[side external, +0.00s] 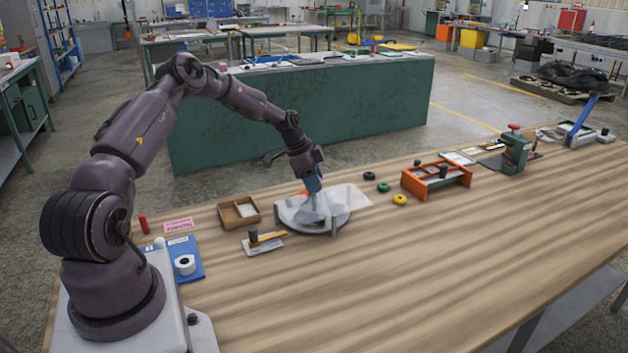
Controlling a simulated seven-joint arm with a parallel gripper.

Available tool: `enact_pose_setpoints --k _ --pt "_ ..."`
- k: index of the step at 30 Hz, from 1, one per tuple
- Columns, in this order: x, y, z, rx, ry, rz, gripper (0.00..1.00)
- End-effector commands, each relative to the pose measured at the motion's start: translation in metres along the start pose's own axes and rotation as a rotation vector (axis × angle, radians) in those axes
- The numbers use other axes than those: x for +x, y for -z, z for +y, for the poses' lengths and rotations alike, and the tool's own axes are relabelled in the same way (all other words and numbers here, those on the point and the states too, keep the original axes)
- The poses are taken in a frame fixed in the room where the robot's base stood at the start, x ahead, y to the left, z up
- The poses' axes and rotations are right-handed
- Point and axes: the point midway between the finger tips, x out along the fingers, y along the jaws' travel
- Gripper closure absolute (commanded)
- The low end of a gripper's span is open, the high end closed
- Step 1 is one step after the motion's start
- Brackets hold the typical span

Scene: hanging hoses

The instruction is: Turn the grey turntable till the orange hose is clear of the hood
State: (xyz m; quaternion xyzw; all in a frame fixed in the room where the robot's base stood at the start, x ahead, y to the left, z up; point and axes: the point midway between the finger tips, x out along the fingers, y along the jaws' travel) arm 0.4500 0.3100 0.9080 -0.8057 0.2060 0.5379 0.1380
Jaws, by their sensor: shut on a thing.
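The grey turntable (296,216) is a pale round disc on the wooden bench, right of the small wooden tray. My gripper (316,203) points down over its middle, shut on a pale grey part of it; the fingers blend with the grey, so the exact grip is hard to see. A small orange patch (302,193) shows behind my gripper at the turntable's back edge; it may be the orange hose, mostly hidden. A pale, see-through sheet-like shape (350,196) lies at the turntable's right side and may be the hood. I cannot tell whether the two touch.
A wooden tray (239,212) and a hammer on a pad (264,239) lie left of the turntable. Black and yellow rings (400,199) and an orange rack (436,180) stand to the right. A green press (515,150) is farther right. The bench front is clear.

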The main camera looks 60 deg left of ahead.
Motion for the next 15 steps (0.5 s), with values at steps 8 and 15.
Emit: enact_pose_setpoints --k 8,15 --pt "-0.0002 -0.0002 0.0005 0.127 -0.057 0.000 1.00" --pt "-0.0002 -0.0001 0.0006 0.233 -0.101 0.000 1.00"
